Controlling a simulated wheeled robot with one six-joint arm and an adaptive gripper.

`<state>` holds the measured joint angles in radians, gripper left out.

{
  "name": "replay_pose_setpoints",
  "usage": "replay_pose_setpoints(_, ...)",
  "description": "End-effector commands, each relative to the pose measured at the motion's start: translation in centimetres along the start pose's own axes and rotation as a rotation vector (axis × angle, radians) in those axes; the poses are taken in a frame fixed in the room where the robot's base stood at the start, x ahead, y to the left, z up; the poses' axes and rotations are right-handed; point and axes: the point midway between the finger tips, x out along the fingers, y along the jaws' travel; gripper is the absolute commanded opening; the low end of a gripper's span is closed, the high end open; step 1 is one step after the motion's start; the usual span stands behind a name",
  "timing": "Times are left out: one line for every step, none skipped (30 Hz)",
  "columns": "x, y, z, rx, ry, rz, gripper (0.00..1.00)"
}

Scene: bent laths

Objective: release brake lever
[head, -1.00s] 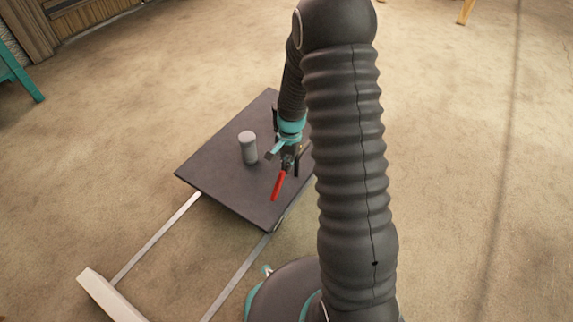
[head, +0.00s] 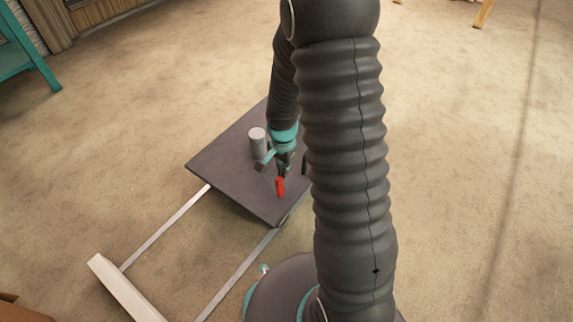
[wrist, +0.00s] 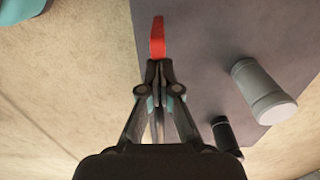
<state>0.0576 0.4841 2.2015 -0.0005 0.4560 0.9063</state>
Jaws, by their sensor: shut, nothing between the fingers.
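The brake lever, with a red handle (head: 280,186), stands near the right side of a dark flat platform (head: 225,170). Its red end (wrist: 157,38) shows in the wrist view just beyond my fingertips. My gripper (head: 284,174) is shut with its fingers together and empty, pointing down at the lever. In the wrist view the tips of my gripper (wrist: 159,68) are right by the lower end of the red part; whether they touch it I cannot tell. The lever's base is hidden behind my gripper.
A grey cylinder (head: 257,142) stands on the platform left of my gripper, and beside my fingers in the wrist view. A short black post (wrist: 227,137) is close by. Two pale rails run from the platform to a white crossbar (head: 122,287). Open carpet lies around.

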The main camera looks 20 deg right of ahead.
Motion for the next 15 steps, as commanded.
replay_pose_setpoints(-0.1,-0.1,0.7,-0.003,0.000,0.000,0.00)
replay_pose_setpoints(-0.1,-0.1,1.1,-0.003,-0.001,0.001,0.00)
replay_pose_setpoints(-0.1,-0.1,1.5,-0.004,-0.001,0.001,0.00)
replay_pose_setpoints(-0.1,-0.1,1.9,-0.005,-0.001,0.001,0.00)
replay_pose_setpoints(-0.1,-0.1,2.2,-0.005,0.000,0.000,0.00)
replay_pose_setpoints(-0.1,-0.1,2.6,-0.004,0.000,0.000,0.00)
replay_pose_setpoints(0.0,-0.1,2.9,-0.004,0.000,0.000,0.00)
replay_pose_setpoints(0.0,-0.1,3.3,-0.005,0.000,0.000,0.00)
replay_pose_setpoints(0.1,-0.1,3.7,-0.005,0.000,0.000,0.00)
replay_pose_setpoints(0.1,-0.1,4.0,-0.004,0.000,0.000,0.00)
replay_pose_setpoints(0.2,-0.1,4.2,-0.004,0.000,0.000,0.00)
replay_pose_setpoints(0.3,-0.1,4.6,-0.004,-0.001,0.001,0.00)
replay_pose_setpoints(0.4,-0.1,4.9,-0.004,-0.001,0.001,0.00)
replay_pose_setpoints(0.5,-0.1,5.1,-0.005,-0.001,0.001,0.00)
replay_pose_setpoints(0.6,-0.1,5.5,-0.004,-0.001,0.001,0.00)
